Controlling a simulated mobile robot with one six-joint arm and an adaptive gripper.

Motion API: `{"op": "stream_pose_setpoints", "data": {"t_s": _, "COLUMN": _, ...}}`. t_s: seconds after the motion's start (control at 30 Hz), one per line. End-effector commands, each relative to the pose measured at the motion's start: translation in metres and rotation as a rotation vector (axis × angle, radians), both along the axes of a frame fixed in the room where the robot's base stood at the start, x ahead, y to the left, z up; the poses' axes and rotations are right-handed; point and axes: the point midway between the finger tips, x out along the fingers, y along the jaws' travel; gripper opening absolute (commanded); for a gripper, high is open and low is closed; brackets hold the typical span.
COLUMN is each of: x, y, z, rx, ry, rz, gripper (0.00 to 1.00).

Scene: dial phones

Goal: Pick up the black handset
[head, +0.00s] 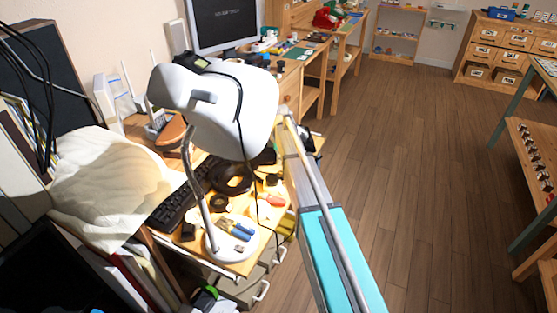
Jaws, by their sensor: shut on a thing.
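I cannot make out the black handset with certainty. A black rounded thing (232,180) lies on the lit desk beside the keyboard, partly hidden by the lamp's cable. A smaller dark thing (264,157) sits behind it, partly covered by the lamp head; I cannot tell what either is. My gripper does not show in the head view.
A white desk lamp (218,110) stands close in front and hides part of the desk. A black keyboard (180,203), tools (237,229) and a monitor (222,22) crowd the desk. A red phone (327,18) stands far back. Wooden floor (400,170) is clear at right.

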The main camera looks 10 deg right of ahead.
Motion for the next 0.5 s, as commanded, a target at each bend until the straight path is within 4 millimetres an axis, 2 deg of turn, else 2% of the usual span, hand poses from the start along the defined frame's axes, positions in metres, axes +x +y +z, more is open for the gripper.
{"op": "stream_pose_setpoints", "data": {"t_s": 0.27, "x": 0.0, "y": 0.0, "z": 0.002, "rx": 0.0, "ry": 0.0, "rz": 0.0, "gripper": 0.0}}
{"op": "stream_pose_setpoints", "data": {"t_s": 0.5, "x": 0.0, "y": 0.0, "z": 0.014, "rx": 0.0, "ry": 0.0, "rz": 0.0, "gripper": 0.0}}
